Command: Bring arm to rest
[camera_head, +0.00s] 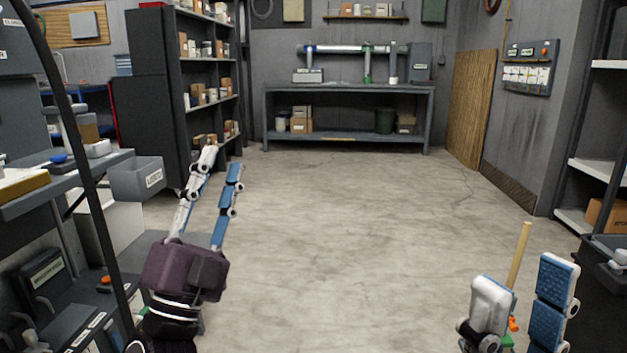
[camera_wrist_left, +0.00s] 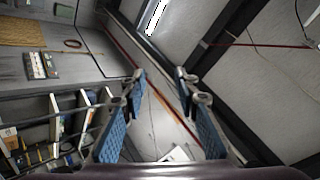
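My left gripper (camera_head: 220,163) stands at the left, fingers pointing up and away, over the floor beside the grey workstation. Its two blue-padded fingers are apart with nothing between them. The left wrist view also shows this gripper (camera_wrist_left: 159,78) open and empty, facing the upper walls and ceiling. My right gripper (camera_head: 525,283) is at the lower right, its fingers spread. A wooden stick (camera_head: 519,252) shows beside its left finger, partly hidden; a small orange and green piece is near the stick's lower end. I see no contact between the stick and both fingers.
The workstation with a grey bin (camera_head: 137,180) is close on the left of my left arm. A dark shelf (camera_head: 160,95) stands behind it. A bench (camera_head: 346,92) is at the back. A dark container (camera_head: 603,290) stands at the right. The middle floor is clear.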

